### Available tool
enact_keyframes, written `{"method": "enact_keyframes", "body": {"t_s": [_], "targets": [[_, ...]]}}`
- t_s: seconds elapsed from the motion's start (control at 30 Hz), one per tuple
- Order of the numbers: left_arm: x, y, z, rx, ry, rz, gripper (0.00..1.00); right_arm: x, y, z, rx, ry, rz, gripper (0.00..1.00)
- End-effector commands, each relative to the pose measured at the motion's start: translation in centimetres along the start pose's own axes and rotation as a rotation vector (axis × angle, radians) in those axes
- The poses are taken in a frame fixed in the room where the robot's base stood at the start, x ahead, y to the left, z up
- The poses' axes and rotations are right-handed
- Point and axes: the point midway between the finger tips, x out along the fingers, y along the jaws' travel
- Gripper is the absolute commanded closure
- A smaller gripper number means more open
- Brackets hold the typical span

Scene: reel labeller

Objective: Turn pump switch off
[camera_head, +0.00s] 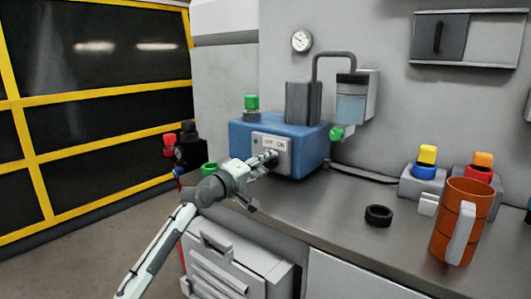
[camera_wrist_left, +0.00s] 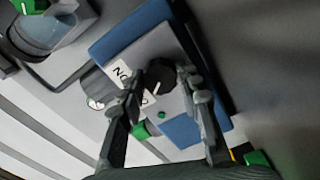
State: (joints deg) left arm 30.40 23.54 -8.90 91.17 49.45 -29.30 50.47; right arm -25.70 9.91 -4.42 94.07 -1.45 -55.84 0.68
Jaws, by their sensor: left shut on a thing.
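The blue pump box (camera_head: 242,132) stands on the counter with a light grey switch panel (camera_head: 285,152) on its front. The panel has an ON label and another label that is partly hidden. The round black switch knob (camera_wrist_left: 158,75) with a pale pointer line shows in the left wrist view, between the fingertips of my left gripper (camera_wrist_left: 168,92). In the head view my left gripper (camera_head: 268,158) reaches the panel from the front left. It is shut on the knob. A small green lamp (camera_wrist_left: 161,115) is on the panel. My right gripper is not in view.
A clear filter jar (camera_head: 351,105) and pipe rise behind the box. A drawer unit (camera_head: 225,262) is below.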

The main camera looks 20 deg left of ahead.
Motion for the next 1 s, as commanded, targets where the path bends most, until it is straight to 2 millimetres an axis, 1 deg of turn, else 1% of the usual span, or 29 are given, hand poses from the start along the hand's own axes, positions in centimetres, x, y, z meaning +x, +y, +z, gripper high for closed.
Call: {"method": "enact_keyframes", "body": {"t_s": [0.03,0.1,0.17,0.43,0.9,0.93,1.0], "targets": [[0.0,0.3,0.0,-0.034,-0.001,0.001,0.95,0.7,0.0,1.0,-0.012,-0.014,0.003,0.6],[0.1,0.2,0.0,-0.07,0.0,0.002,0.95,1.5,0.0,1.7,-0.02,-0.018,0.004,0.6],[0.0,0.1,0.0,-0.098,0.001,0.003,0.95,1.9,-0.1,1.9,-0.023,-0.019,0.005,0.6],[0.0,0.1,0.0,-0.171,0.001,0.003,0.95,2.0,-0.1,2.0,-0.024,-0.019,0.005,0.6],[0.0,0.1,0.0,-0.184,0.0,0.003,0.95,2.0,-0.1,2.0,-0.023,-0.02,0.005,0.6],[0.0,0.1,0.0,-0.184,0.0,0.003,0.65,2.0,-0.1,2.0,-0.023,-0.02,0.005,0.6],[0.0,0.1,0.0,-0.184,0.0,0.003,0.57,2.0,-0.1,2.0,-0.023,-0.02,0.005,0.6]]}}
